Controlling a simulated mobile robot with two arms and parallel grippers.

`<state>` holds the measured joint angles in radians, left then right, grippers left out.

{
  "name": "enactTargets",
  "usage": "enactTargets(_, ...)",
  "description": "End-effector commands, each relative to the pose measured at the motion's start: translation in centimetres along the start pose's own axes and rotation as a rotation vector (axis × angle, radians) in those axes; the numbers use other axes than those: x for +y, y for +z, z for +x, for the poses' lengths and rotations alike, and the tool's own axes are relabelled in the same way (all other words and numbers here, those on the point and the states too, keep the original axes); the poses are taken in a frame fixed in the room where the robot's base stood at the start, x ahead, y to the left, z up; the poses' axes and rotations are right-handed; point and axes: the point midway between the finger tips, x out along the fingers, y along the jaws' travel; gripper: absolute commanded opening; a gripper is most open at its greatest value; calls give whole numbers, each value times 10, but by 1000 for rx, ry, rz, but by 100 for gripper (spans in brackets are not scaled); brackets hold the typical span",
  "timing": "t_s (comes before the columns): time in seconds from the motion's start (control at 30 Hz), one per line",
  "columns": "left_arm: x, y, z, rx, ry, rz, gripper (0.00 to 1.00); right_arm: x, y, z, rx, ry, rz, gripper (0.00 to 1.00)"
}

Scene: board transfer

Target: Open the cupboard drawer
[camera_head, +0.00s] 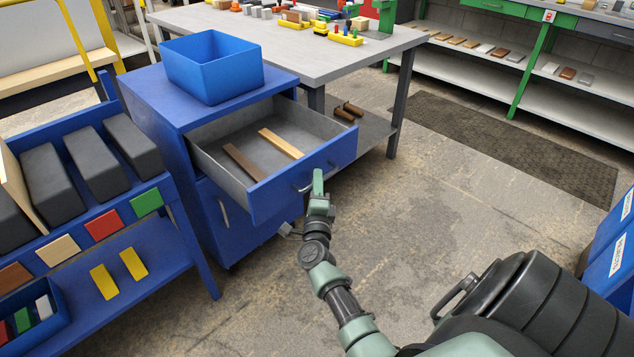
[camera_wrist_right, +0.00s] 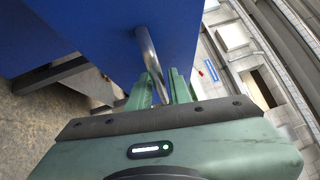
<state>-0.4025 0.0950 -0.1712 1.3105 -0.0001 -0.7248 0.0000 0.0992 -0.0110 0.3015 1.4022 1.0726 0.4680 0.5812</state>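The blue cupboard (camera_head: 177,112) stands left of centre. Its top drawer (camera_head: 272,190) is pulled well out, and its grey inside shows a brown strip (camera_head: 244,162) and a light wooden strip (camera_head: 281,143). My right gripper (camera_head: 318,184) is at the drawer's blue front. In the right wrist view, the silver bar handle (camera_wrist_right: 148,52) passes between the two fingers of the gripper (camera_wrist_right: 160,84), which look closed on it. Part of the handle is hidden by the fingers. My left gripper is not in view.
A blue bin (camera_head: 212,68) sits on the cupboard. A blue rack with dark blocks (camera_head: 98,163) stands left. A grey table (camera_head: 330,62) with small parts is behind. Open floor (camera_head: 430,220) lies to the right, with a dark mat (camera_head: 500,145) and labelled blue bins (camera_head: 610,265).

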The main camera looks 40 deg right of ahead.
Motion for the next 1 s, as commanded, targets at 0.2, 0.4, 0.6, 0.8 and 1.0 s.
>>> enactTargets(0.2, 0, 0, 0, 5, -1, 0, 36, 1, 0, -22, 0, 3, 0, 20)
enactTargets(0.4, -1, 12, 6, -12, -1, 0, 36, 1, 0, -57, 1, 3, 1, 20)
enactTargets(0.6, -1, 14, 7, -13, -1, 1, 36, 0, 0, -76, 0, 1, 0, 20)
enactTargets(0.8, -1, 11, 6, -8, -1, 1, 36, 0, 0, -78, 0, 0, 0, 20)
enactTargets(1.0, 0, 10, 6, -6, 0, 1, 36, 0, 0, -78, 0, 0, 0, 20)
